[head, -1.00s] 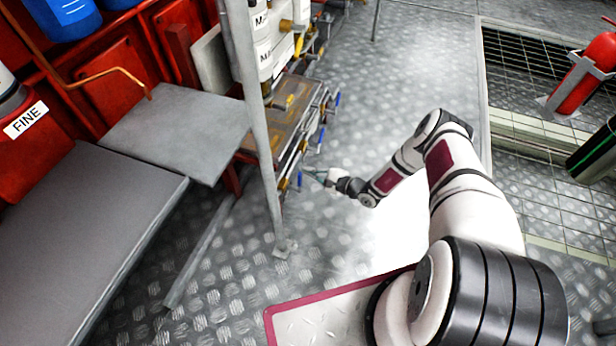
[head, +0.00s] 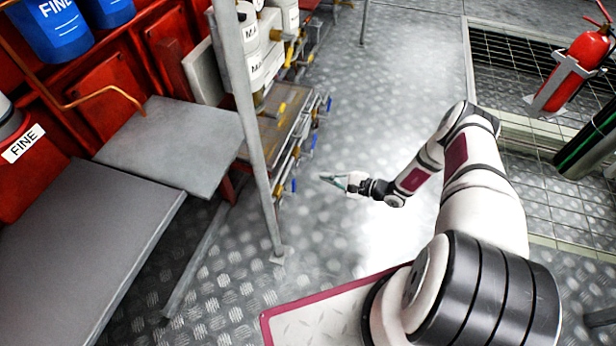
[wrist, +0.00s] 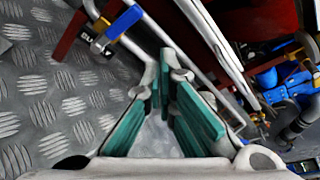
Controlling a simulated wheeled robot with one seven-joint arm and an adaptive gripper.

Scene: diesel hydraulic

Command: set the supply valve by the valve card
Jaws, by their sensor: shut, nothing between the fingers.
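My gripper (head: 328,179), with green finger pads, is shut and empty. In the head view it hangs over the floor, to the right of the pipe rack and apart from it. Blue-handled valves line the rack's right edge; the nearest blue handle (head: 293,185) is left of my fingertips, with a clear gap. In the wrist view my fingers (wrist: 164,80) point up the picture. A blue lever (wrist: 124,22) is at upper left, beside a yellow part (wrist: 98,25) and a dark tag (wrist: 85,43) with partly hidden white letters. I cannot make out a valve card or the supply label.
A grey upright post (head: 250,120) stands left of the valves. Grey benches (head: 80,240) fill the left side. White labelled containers (head: 250,45) stand behind the rack. A red extinguisher (head: 577,70) is at upper right. Patterned floor (head: 380,110) between is clear.

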